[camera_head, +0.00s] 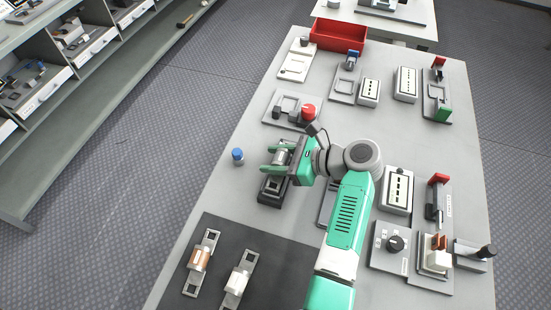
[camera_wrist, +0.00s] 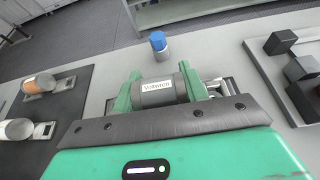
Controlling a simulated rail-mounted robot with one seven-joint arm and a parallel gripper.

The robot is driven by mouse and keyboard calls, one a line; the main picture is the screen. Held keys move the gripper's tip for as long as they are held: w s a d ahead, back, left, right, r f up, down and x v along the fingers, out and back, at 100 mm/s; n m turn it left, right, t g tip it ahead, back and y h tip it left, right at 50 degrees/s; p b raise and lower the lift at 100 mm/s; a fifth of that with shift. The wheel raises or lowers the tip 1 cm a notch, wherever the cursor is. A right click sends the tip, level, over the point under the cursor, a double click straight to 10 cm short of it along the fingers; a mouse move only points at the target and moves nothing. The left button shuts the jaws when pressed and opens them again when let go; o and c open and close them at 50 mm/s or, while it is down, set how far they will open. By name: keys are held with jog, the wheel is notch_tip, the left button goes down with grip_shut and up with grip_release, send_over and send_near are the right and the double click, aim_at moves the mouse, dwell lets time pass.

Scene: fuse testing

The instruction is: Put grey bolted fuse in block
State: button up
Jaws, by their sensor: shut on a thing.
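My gripper (camera_head: 276,158) is shut on the grey bolted fuse (camera_wrist: 160,92), a grey cylinder with a white label, lying crosswise between the two green fingers in the wrist view. In the head view, the fuse shows only in part at the fingers. A dark block (camera_head: 271,190) is directly below my gripper on the table. My fingers and wrist hide much of the block and the fuse's ends. I cannot tell whether the fuse touches the block.
A blue-topped cylinder (camera_head: 237,156) stands just left of the block. A dark mat (camera_head: 208,250) holds a copper fuse (camera_head: 201,258) and a white fuse (camera_head: 238,281). A fixture with a red knob (camera_head: 308,110) stands behind my gripper. A red bin (camera_head: 338,37) is at the back.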

jog(key=shift+f, duration=0.6)
dwell(0.3)
jog(key=o, duration=1.2)
jog(key=shift+c, duration=0.2)
jog(key=p+v, duration=0.2)
jog(key=v, duration=0.5)
jog(key=shift+s+d+r, duration=0.1)
jog(key=shift+d+r, duration=0.05)
jog(key=shift+d, duration=0.2)
